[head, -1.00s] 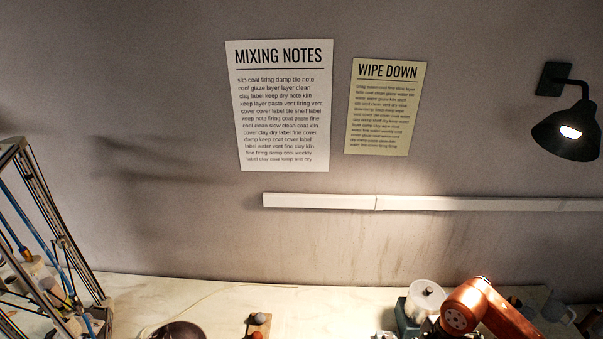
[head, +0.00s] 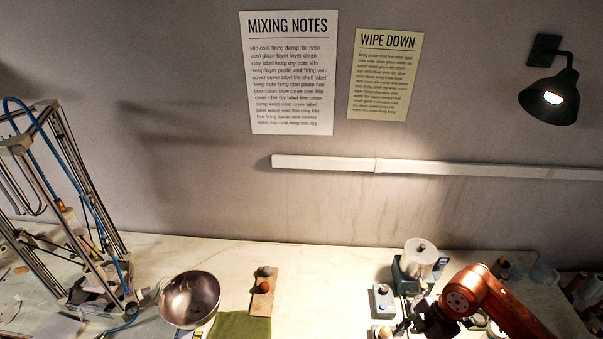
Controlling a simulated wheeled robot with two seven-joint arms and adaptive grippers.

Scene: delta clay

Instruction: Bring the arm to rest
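My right arm, orange-red, comes in from the lower right in the head view. Its dark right gripper (head: 412,322) is over the right part of the table, close to a small device with a clear container. The fingers are small, dark and partly hidden among the things there, so I cannot tell whether they are open or shut. My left arm and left gripper are out of view.
The pale table (head: 325,275) is bare in the middle. A metal bowl (head: 192,302), a board (head: 264,303) with two balls and a green cloth (head: 240,326) lie left of centre. A tall delta frame (head: 85,200) stands left. A jar device (head: 418,258) is beside my arm.

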